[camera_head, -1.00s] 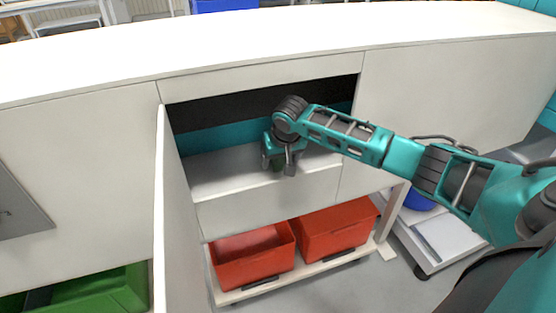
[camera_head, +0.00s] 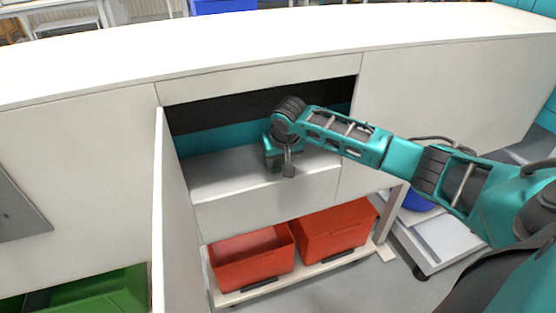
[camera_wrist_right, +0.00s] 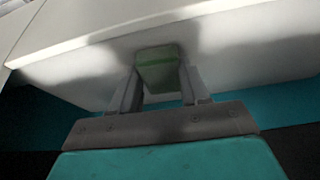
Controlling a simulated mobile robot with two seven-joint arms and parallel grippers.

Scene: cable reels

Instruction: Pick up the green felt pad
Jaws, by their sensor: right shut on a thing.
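The green felt pad (camera_wrist_right: 158,68) shows in the right wrist view as a small green block between the two grey fingers of my right gripper (camera_wrist_right: 160,85). The fingers are shut on its sides. In the head view my right gripper (camera_head: 281,164) points down inside the open cabinet compartment, over its pale shelf (camera_head: 225,176). The pad is hidden behind the gripper there, and I cannot tell whether it still touches the shelf. My left gripper is not in view.
The compartment has side walls and a top edge close around my right arm. An open white door (camera_head: 172,215) stands at its left. Red bins (camera_head: 253,262) sit on a low rack below. A green bin (camera_head: 100,292) is at the lower left.

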